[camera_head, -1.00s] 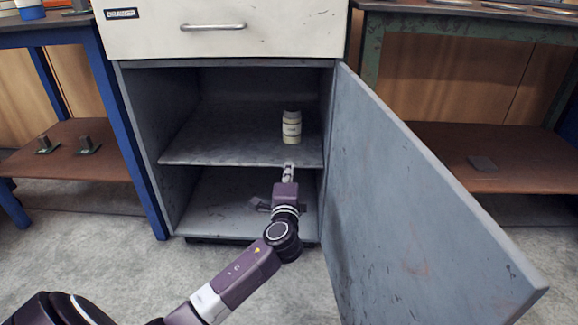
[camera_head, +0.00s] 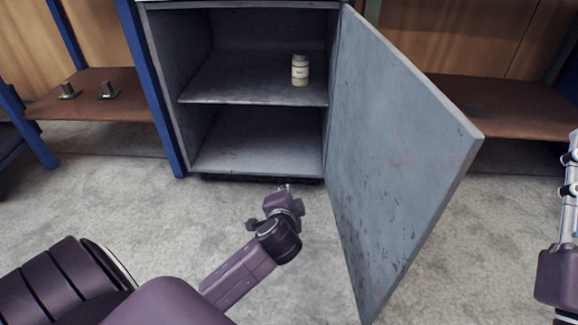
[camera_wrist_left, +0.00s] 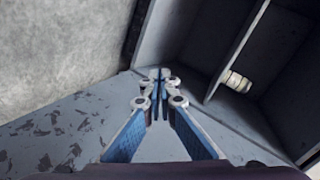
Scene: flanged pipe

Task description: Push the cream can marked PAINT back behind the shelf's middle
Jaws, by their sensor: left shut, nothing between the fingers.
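The cream can (camera_head: 300,71) stands upright on the right part of the cabinet's grey middle shelf (camera_head: 225,90). In the head view its base is closer to the shelf's front edge than to the back wall. The can also shows in the left wrist view (camera_wrist_left: 238,82), beyond and to the right of the fingers. My left gripper (camera_head: 286,188) is low in front of the cabinet, outside it and apart from the can. In the wrist view its fingers (camera_wrist_left: 160,75) are together and empty. My right gripper (camera_head: 571,160) is partly cut off at the right edge; its jaw state is unclear.
The cabinet door (camera_head: 395,160) stands open on the right, reaching toward me. The compartment under the shelf (camera_head: 260,140) is empty. A blue-legged bench with a brown lower shelf (camera_head: 95,118) is at left; another brown shelf (camera_head: 510,108) is at right. The floor in front is clear.

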